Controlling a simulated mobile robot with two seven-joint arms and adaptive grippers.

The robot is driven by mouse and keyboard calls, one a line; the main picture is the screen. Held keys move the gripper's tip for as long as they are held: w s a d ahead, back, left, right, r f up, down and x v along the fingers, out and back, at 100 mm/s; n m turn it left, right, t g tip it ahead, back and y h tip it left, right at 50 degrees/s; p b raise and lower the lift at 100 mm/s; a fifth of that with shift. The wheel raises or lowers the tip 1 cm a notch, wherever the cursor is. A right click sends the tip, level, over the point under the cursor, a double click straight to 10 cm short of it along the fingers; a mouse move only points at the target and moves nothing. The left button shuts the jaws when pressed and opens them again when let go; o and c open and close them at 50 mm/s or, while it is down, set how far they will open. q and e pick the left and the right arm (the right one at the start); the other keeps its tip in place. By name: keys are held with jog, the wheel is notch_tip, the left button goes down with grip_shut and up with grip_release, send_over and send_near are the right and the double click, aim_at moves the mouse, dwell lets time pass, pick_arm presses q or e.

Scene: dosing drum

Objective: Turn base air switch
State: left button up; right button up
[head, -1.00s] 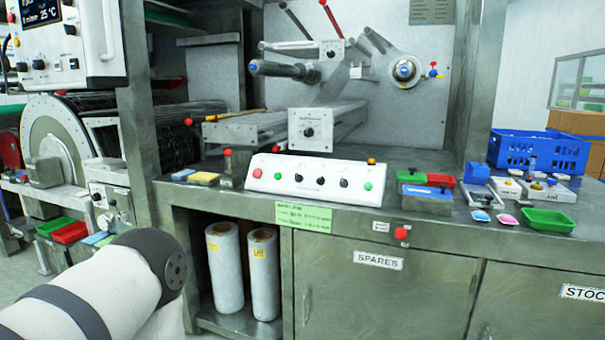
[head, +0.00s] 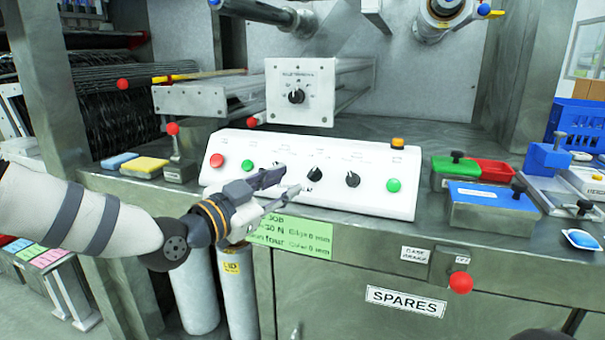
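A white control panel (head: 388,206) stands on the bench with a red button (head: 216,160), a green button (head: 247,165) at left and another green button (head: 393,185) at right. Two black knobs, one in the middle (head: 315,174) and one right of it (head: 352,180), are in plain sight. Their labels are too small to read, so I cannot tell which is the base air switch. My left gripper (head: 291,181) is in front of the panel, fingers apart and empty, tips just left of the middle knob. It hides part of the panel.
A white box with a black dial (head: 297,96) sits behind the panel. An orange button block (head: 397,143) is at the panel's back right. A green label (head: 292,236) hangs on the bench edge. Blue, green and red containers crowd the right; a yellow block (head: 144,166) lies left.

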aim_at(313, 171)
pick_arm(q)
jog(key=x, duration=0.5)
jog(key=b+x, duration=0.1)
jog(key=x, duration=0.1)
jog(key=shift+w+d+f, duration=0.15)
jog(key=shift+d+f, duration=0.05)
jog(key=shift+f, duration=0.1)
jog(key=shift+w+d+r, duration=0.1)
jog(key=shift+w+d, duration=0.1)
jog(key=shift+w, duration=0.2)
grip_shut()
